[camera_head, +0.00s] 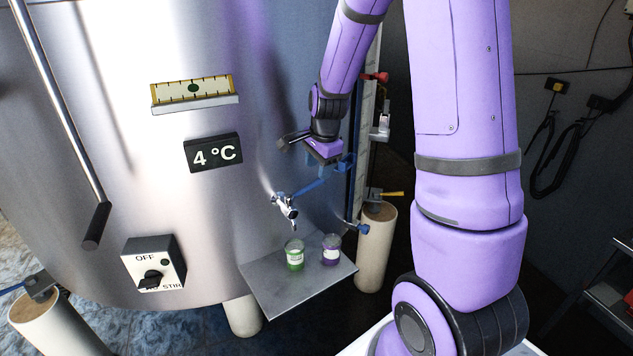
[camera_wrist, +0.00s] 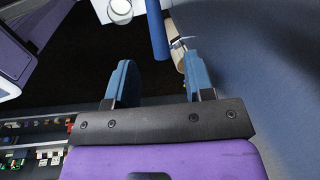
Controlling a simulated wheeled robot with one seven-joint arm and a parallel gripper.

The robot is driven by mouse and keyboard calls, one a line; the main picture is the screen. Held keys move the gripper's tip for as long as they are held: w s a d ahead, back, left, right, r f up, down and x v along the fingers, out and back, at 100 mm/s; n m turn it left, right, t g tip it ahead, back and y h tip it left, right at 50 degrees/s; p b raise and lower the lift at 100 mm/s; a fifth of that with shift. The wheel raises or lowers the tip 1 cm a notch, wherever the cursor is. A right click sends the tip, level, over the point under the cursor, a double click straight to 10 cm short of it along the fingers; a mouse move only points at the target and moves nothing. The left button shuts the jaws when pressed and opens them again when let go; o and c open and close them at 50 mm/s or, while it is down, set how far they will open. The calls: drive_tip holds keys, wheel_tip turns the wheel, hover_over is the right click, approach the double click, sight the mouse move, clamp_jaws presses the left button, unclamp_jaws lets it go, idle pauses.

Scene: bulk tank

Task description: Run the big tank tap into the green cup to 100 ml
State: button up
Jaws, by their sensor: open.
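The big tank (camera_head: 215,80) is a shiny steel vessel. Its metal tap (camera_head: 287,206) has a blue lever (camera_head: 308,187) pointing up to the right. The green cup (camera_head: 294,256) stands upright on the steel shelf (camera_head: 287,292), below the tap spout. Its fill level is too small to read, and I see no clear stream. My gripper (camera_head: 338,166) is open and empty, above and right of the tap. In the wrist view my blue fingers (camera_wrist: 158,80) are spread, with a blue bar (camera_wrist: 157,30) beyond them; I cannot tell whether it is the lever.
A purple cup (camera_head: 331,250) stands on the shelf just right of the green one. A vertical gauge strip (camera_head: 366,125) with red and blue fittings runs right of my gripper. A 4 °C display (camera_head: 213,153) and an OFF/STIR switch (camera_head: 153,264) are on the tank's left.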

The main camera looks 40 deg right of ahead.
sight(317, 181)
drive_tip(key=shift+w+f, duration=0.15)
drive_tip(key=shift+f, duration=0.75)
drive_tip(key=shift+w+f, duration=0.2)
drive_tip(key=shift+f, duration=0.75)
drive_tip(key=shift+w+f, duration=0.15)
drive_tip(key=shift+f, duration=0.75)
clamp_jaws()
